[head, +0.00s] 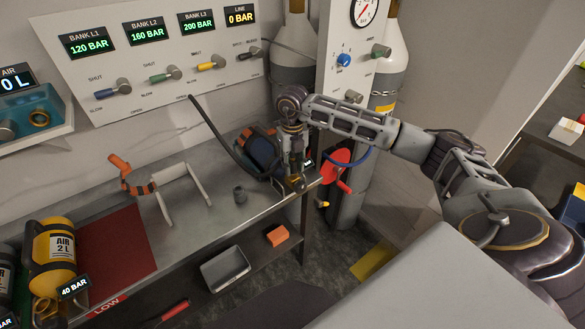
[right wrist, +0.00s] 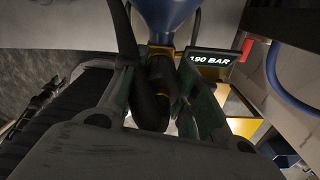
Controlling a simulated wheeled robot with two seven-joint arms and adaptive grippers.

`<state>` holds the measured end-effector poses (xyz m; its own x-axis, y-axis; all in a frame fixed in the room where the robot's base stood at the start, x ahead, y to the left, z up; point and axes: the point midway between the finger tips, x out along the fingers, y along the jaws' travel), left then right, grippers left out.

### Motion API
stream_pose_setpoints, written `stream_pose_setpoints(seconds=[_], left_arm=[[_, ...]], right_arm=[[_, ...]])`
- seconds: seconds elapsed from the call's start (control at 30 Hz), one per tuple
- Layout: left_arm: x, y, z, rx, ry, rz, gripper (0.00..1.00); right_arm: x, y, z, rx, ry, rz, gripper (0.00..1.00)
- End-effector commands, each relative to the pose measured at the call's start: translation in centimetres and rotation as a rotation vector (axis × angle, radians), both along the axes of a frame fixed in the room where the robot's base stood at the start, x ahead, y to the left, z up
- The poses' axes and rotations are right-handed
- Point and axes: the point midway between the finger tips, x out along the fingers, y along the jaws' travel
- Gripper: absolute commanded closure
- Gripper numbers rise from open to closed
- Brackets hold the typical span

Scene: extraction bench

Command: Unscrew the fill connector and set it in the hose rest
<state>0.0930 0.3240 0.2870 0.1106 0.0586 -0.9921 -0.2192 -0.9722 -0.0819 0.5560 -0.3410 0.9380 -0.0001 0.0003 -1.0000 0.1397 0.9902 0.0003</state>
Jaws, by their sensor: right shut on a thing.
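My right gripper (head: 294,184) is shut on the fill connector at the right end of the bench. In the right wrist view the dark fill connector (right wrist: 160,84) with its brass-coloured rings sits between the fingers. It lines up with the neck of the blue cylinder (right wrist: 166,18); I cannot tell whether it is still threaded on. The blue cylinder (head: 263,150) lies behind the gripper in the head view. The black hose (head: 217,134) runs from the panel down to the gripper. My left gripper is out of view.
A white cradle with an orange strap (head: 166,192) stands left of the cup. A yellow cylinder (head: 53,256) reading 40 BAR is at far left. A red disc with a handle (head: 335,167) is right of the gripper. A display (right wrist: 210,59) reads 190 BAR.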

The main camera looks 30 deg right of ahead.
Motion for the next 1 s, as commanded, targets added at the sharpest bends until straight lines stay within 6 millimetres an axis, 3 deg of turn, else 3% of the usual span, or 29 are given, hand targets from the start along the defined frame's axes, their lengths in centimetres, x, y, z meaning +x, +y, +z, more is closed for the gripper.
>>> stream_pose_setpoints(seconds=[0.3, 1.0], left_arm=[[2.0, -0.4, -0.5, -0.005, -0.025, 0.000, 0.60], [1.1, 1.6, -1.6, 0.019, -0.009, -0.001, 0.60]], right_arm=[[0.0, 0.0, 0.0, 0.000, -0.001, 0.182, 0.98], [0.0, 0.0, 0.0, 0.000, -0.001, 0.582, 0.98]])
